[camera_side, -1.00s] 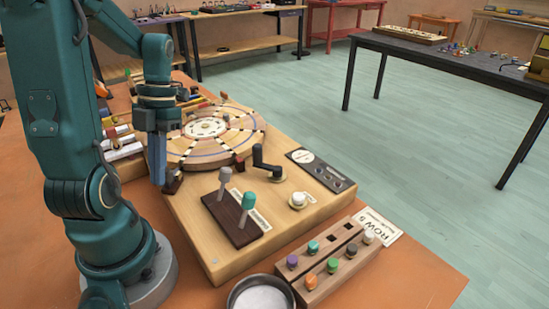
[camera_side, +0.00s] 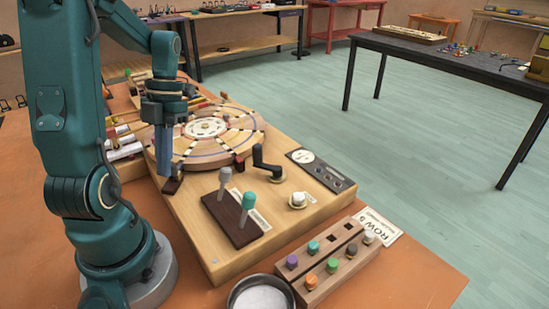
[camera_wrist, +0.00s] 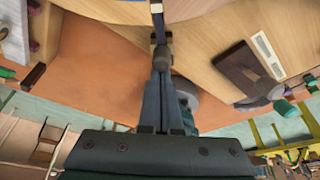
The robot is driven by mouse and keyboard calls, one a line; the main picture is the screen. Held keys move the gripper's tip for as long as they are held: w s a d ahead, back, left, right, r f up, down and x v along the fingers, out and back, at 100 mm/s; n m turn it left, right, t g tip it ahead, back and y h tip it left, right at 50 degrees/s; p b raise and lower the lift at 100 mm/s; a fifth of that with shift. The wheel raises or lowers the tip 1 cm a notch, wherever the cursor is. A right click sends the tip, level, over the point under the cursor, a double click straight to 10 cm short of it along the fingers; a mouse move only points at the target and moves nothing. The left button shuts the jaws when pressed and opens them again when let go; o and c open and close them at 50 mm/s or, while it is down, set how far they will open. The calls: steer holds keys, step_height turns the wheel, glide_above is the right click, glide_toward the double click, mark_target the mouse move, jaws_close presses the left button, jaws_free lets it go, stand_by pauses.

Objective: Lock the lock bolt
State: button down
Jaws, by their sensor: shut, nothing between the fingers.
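The lock bolt appears to be the small dark piece (camera_side: 172,186) at the near left rim of the round wooden disc (camera_side: 184,150). In the wrist view a rounded brownish-grey knob (camera_wrist: 163,57) sits on a narrow dark piece just beyond my fingertips. My gripper (camera_side: 165,173) points down beside the disc's left edge, just above the dark piece. Its slim fingers (camera_wrist: 162,73) are together with nothing held. I cannot tell whether the fingertips touch the knob. The fingers partly hide the bolt, and its locked state is not clear.
A peg block (camera_side: 332,262) and a metal bowl (camera_side: 261,294) are at the front. Another dark bracket (camera_side: 239,163) sits at the disc's right rim.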

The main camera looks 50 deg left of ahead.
steer(key=shift+s+d, duration=0.15)
steer(key=shift+s, duration=0.1)
step_height(320, 180, up, 9)
steer(key=shift+r, duration=0.2)
stand_by(0.7)
